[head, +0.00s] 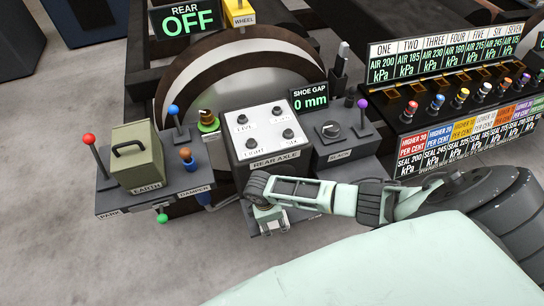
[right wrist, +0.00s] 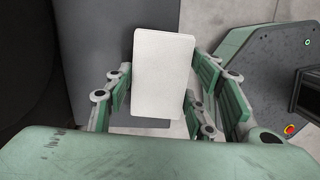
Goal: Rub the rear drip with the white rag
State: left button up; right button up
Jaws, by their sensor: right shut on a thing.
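My right gripper (head: 268,216) reaches in from the right in the head view, low in front of the rear axle panel (head: 270,133). In the right wrist view my right gripper (right wrist: 160,92) has its fingers on both sides of the white rag (right wrist: 163,68), a flat pale rectangle, and is shut on it. The rag is not clearly visible in the head view, where the gripper hides it. I cannot make out the rear drip in either view. My left gripper is not in view.
A shelf left holds an olive box marked EARTH (head: 137,157) and a red-knobbed lever (head: 95,150). A SLACK box (head: 341,131) stands right of the panel, with a purple-knobbed lever (head: 362,112). A gauge board (head: 445,52) is farther right. Grey floor (head: 60,235) is open at lower left.

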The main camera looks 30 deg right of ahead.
jog(key=shift+w+a, duration=0.25)
jog(key=shift+a, duration=0.6)
jog(key=shift+w+d+f+b, duration=0.1)
jog(key=shift+w+d+b, duration=0.1)
jog(key=shift+w+b, duration=0.4)
jog(key=shift+w+d+f+b, duration=0.1)
jog(key=shift+w+d+b, duration=0.1)
jog(key=shift+w, duration=0.7)
jog(key=shift+w+d+r+b, duration=0.1)
jog(key=shift+w+d+b, duration=0.2)
jog(key=shift+w, duration=0.45)
jog(key=shift+w+d+r+b, duration=0.1)
jog(key=shift+w+b, duration=0.35)
jog(key=shift+w, duration=0.25)
jog(key=shift+w+d+b, duration=0.15)
jog(key=shift+w+b, duration=0.2)
jog(key=shift+w, duration=0.4)
jog(key=shift+r, duration=0.1)
notch_tip(320, 180, up, 6)
jog(key=p, duration=0.6)
jog(key=shift+p, duration=0.3)
notch_tip(320, 180, up, 3)
jog(key=p, duration=0.3)
